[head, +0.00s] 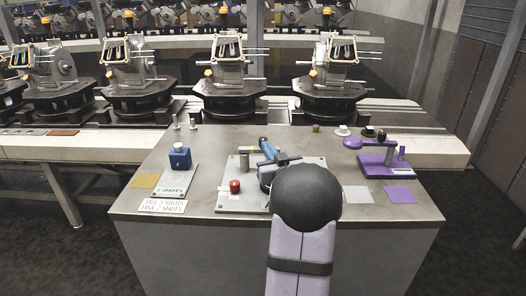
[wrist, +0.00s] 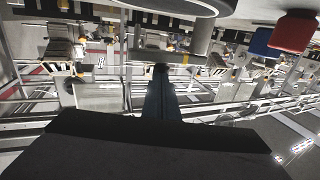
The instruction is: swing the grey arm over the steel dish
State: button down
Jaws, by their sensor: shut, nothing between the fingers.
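The grey fixture plate (head: 228,199) lies on the table in the middle of the head view, with a red button (head: 235,186) at its left. A short steel post (head: 245,163) stands towards its back. My arm covers much of this fixture, so I cannot clearly tell the grey arm or steel dish apart. My gripper (head: 264,144) is shut and empty, low over the plate beside the post. In the wrist view my gripper (wrist: 161,70) points away from the camera. A steel cylinder (wrist: 203,38) and a pale round rim (wrist: 185,6) show near it; I cannot tell if they touch.
A purple fixture (head: 385,165) with a swing arm stands at the right. A blue block (head: 180,158) on a shots plate stands at the left, with a printed card (head: 163,206) in front. A conveyor with several machined parts (head: 230,75) runs behind the table.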

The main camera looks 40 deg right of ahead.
jog(key=shift+w+d+n+t+y+p, duration=0.25)
jog(key=shift+w+d+n+y+p, duration=0.15)
jog(key=shift+d+y+p, duration=0.25)
jog(key=shift+w+d+n+t+y+p, duration=0.2)
jog(key=shift+w+d+n+y+p, duration=0.15)
jog(key=shift+d+n+y+p, duration=0.3)
jog(key=shift+w+d+n+t+y+p, duration=0.25)
jog(key=shift+w+d+n+y+p, duration=0.1)
jog(key=shift+d+y+p, duration=0.3)
jog(key=shift+a+r, duration=0.1)
jog(key=shift+s, duration=0.1)
jog(key=d+b+v, duration=0.1)
jog(key=d+v, duration=0.2)
jog(key=v, duration=1)
jog(key=shift+s, duration=0.6)
jog(key=shift+w, duration=0.1)
